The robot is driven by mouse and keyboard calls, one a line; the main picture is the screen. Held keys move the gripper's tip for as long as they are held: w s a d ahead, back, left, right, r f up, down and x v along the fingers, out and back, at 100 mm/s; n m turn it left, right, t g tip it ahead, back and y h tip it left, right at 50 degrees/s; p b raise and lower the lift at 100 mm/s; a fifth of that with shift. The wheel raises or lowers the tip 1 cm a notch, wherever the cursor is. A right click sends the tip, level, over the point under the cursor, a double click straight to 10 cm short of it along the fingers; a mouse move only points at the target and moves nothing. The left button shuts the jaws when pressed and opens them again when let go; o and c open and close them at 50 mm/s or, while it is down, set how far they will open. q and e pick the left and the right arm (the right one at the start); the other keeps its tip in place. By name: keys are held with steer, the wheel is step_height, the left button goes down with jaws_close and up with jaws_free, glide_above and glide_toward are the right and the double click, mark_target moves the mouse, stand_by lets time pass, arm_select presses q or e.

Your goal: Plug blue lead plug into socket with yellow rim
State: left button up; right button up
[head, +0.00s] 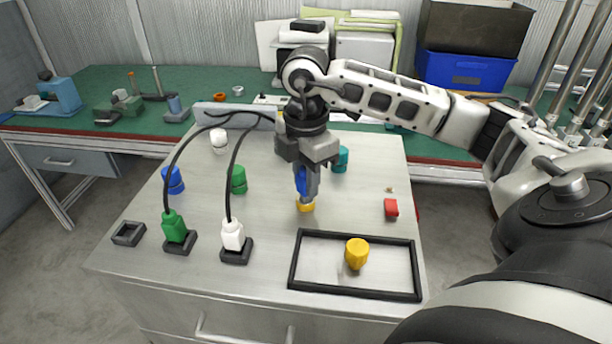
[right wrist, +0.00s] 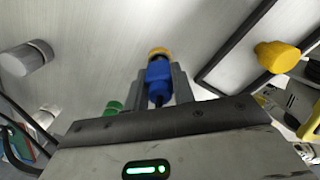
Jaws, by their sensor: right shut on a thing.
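The blue lead plug (head: 301,180) is between the fingers of my right gripper (head: 307,186), which is shut on it and points down. The plug also shows in the right wrist view (right wrist: 158,75), with a short dark piece behind it. The yellow-rimmed socket (head: 306,206) is directly below the plug on the cabinet top. Its yellow rim shows just past the plug's front end in the right wrist view (right wrist: 158,51). The plug is lined up with the rim and at or very close to it; I cannot tell how deep it sits. My left gripper is out of view.
Green (head: 175,228) and white (head: 233,236) plugs with black leads stand in black holders at front left, beside an empty holder (head: 128,234). A black-framed tray (head: 293,262) holds a yellow piece (head: 357,252). A red block (head: 391,207) and several coloured cylinders stand around.

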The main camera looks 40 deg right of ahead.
steer(key=shift+f+b, duration=0.35)
steer(key=shift+f, duration=0.1)
steer(key=o, duration=0.6)
steer(key=shift+o, duration=0.5)
steer(key=shift+r, duration=0.1)
step_height(320, 180, up, 5)
steer(key=p, duration=0.4)
steer(key=shift+r+p, duration=0.2)
steer(key=shift+p, duration=0.1)
steer(key=shift+r, duration=2.7)
